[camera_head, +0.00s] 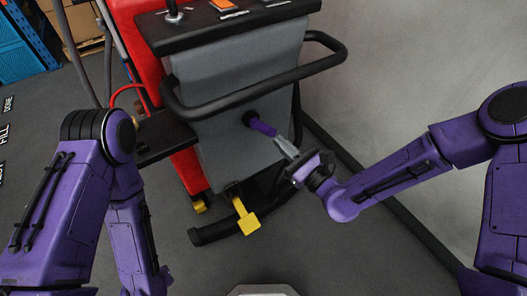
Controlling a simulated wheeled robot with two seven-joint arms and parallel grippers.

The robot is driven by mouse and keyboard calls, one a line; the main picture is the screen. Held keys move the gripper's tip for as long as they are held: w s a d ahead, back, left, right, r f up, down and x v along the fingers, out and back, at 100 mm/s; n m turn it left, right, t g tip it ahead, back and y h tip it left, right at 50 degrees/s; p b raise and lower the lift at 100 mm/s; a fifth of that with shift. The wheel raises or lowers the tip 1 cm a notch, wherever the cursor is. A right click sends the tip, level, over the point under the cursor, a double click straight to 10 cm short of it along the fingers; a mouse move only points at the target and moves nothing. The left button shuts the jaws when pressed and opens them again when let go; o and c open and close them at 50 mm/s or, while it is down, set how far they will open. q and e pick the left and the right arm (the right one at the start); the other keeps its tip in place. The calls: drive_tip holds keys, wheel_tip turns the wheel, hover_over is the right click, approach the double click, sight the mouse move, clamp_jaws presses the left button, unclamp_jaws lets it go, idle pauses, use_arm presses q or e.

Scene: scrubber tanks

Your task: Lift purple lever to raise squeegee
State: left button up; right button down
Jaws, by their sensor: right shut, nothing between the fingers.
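The purple lever (262,126) sticks out from a black round mount on the grey rear panel of the scrubber (225,75) and points down to the right. My right gripper (280,139) is shut, with its fingertips at the free end of the lever. I cannot tell whether they touch it. The squeegee (212,234) is the dark curved bar low at the machine's rear, near the floor. My left arm shows at the left, but its gripper is not in view.
A black handlebar (262,87) loops around the panel above the lever. A yellow pedal (246,218) sits low at the rear. A pale wall (400,60) stands at the right. Blue crates (22,45) and cardboard boxes (80,22) are at the upper left. Grey floor is open at the left.

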drive_tip(key=shift+r, duration=0.2)
idle(0.4)
drive_tip(key=s+d+f+b, duration=0.2)
drive_tip(key=s+d+f, duration=0.2)
drive_tip(key=s+d, duration=0.4)
drive_tip(key=shift+s+d+f+b, duration=0.2)
drive_tip(key=shift+s+b, duration=0.2)
drive_tip(key=shift+s, duration=0.25)
